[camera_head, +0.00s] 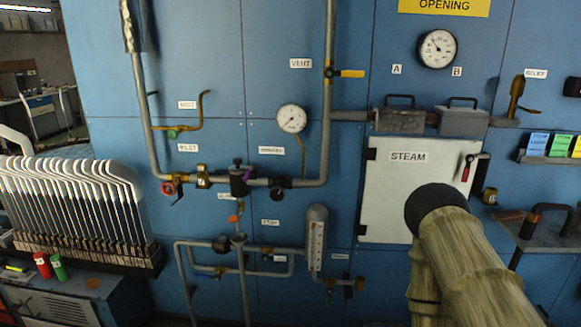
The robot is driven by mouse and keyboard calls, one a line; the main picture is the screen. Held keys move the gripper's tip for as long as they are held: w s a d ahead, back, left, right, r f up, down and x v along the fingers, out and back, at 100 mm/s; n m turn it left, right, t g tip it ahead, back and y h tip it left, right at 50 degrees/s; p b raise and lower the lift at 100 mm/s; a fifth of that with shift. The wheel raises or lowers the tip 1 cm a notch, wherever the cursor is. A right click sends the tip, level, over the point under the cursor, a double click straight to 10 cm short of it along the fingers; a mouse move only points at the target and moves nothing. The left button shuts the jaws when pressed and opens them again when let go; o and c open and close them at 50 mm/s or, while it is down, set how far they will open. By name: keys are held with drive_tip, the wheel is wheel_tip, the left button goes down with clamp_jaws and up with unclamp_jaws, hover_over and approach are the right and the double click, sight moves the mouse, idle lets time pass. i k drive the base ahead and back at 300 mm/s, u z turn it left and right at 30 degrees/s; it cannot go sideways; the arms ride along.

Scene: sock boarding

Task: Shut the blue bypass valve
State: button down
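Another small valve with a bluish part (330,291) is below the thermometer-like gauge. My arm, in a beige sleeve with a dark round joint, fills the lower right in front of the white STEAM door (400,190). My gripper's fingers do not show, and the arm is well right of the pipe loop.
Above the loop are a red handwheel (168,188), a purple-handled valve (250,173) and a yellow lever (350,73) on the vent pipe. Several white sock boards (80,200) stand at the left. A shelf (540,228) juts out at the right.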

sight(208, 277)
drive_tip(key=u, duration=2.3)
drive_tip(key=i, duration=0.75)
drive_tip(key=z, duration=1.9)
